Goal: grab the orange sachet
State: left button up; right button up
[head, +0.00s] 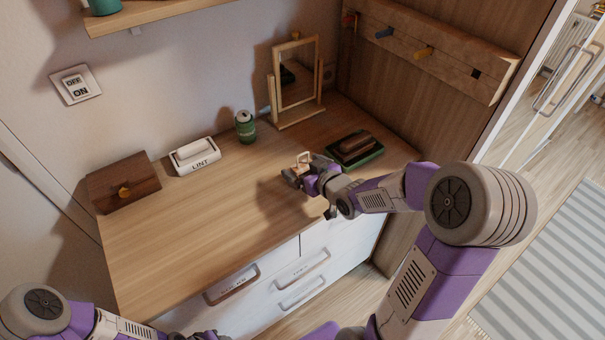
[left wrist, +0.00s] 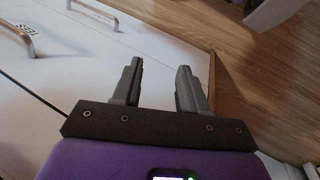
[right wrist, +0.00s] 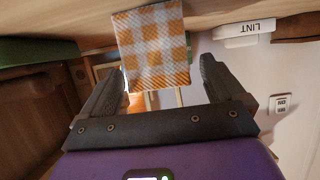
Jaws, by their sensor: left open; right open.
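The orange sachet (right wrist: 153,48) is a small orange-and-white checked packet. In the right wrist view it lies between and beyond the two spread fingers of my right gripper (right wrist: 163,75), with its far end at the wooden top. In the head view the sachet (head: 301,159) shows small at the fingertips of my right gripper (head: 296,174), low over the dresser top. The right jaws are open; whether a finger touches the sachet I cannot tell. My left gripper (left wrist: 160,78) is open and empty in front of the white drawer fronts.
The dresser top (head: 180,240) is clear at front left. A brown box (head: 124,184), a white lint box (head: 195,156), a green can (head: 245,127) and a mirror (head: 297,75) stand along the back. A green tray (head: 371,157) with a brown brush (head: 352,145) lies just right of my right gripper.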

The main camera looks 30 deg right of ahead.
jog(key=shift+w+f, duration=0.1)
jog(key=shift+w, duration=0.25)
jog(key=shift+c, duration=0.4)
jog(key=c, duration=0.9)
jog(key=shift+c, duration=0.4)
